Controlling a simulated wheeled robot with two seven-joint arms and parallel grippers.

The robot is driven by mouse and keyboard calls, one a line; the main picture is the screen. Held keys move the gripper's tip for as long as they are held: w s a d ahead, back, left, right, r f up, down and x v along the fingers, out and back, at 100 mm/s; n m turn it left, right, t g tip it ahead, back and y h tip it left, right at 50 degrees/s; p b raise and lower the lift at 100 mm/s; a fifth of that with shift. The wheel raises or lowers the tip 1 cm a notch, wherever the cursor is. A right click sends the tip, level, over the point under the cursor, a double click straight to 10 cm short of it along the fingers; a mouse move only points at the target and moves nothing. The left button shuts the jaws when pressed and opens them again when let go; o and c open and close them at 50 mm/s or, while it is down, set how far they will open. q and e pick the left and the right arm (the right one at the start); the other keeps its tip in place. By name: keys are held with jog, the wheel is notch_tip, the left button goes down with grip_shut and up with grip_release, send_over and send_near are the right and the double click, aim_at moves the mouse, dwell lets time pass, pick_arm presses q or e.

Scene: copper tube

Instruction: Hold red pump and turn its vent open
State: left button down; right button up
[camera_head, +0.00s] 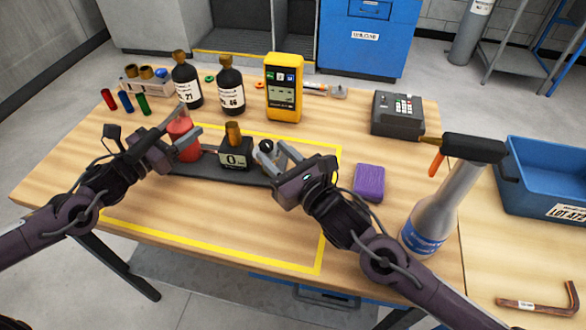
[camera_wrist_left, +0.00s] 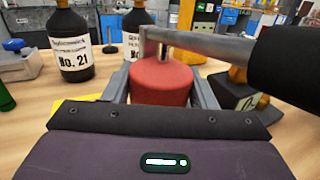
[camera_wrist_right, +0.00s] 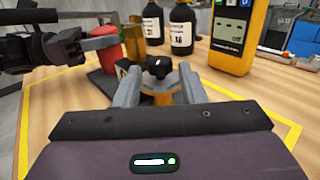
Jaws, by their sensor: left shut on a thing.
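The red pump (camera_head: 183,141) is a red cylinder at the left end of a dark base plate. My left gripper (camera_head: 176,150) is shut on its sides; the red body (camera_wrist_left: 162,82) shows between both fingers in the left wrist view. A grey bar with a black grip (camera_wrist_left: 290,62) crosses above it. The vent appears to be the black knob (camera_head: 267,146) on a brass fitting at the plate's right end. My right gripper (camera_wrist_right: 159,80) is open, with the knob (camera_wrist_right: 157,67) between its spread fingers and gaps visible; contact is unclear.
A gauge block (camera_head: 235,158) with a brass top stands between the grippers. Dark bottles (camera_head: 231,88) and a yellow meter (camera_head: 284,88) stand behind. A purple block (camera_head: 369,182) and grey flask (camera_head: 428,222) are at right. The front table is clear inside yellow tape (camera_head: 215,251).

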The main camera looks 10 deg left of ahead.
aim_at(268, 149)
jog(key=v, duration=0.6)
jog(key=shift+s+d, duration=0.15)
jog(key=shift+d, duration=0.05)
jog(key=shift+o, duration=1.2)
jog(key=shift+a+r, duration=0.1)
jog(key=shift+a, duration=0.05)
jog(key=s+m+t+h, duration=0.1)
jog(key=s+a+m+t+h, duration=0.1)
jog(key=h, duration=0.1)
jog(key=s+a+m+t+h, duration=0.1)
jog(key=m+h, duration=0.1)
jog(key=shift+s+r+t, duration=0.25)
jog(key=shift+r+t, duration=0.05)
jog(key=shift+t, duration=0.1)
jog(key=x, duration=1.1)
jog(key=shift+w+a, duration=0.15)
jog(key=shift+w, duration=0.25)
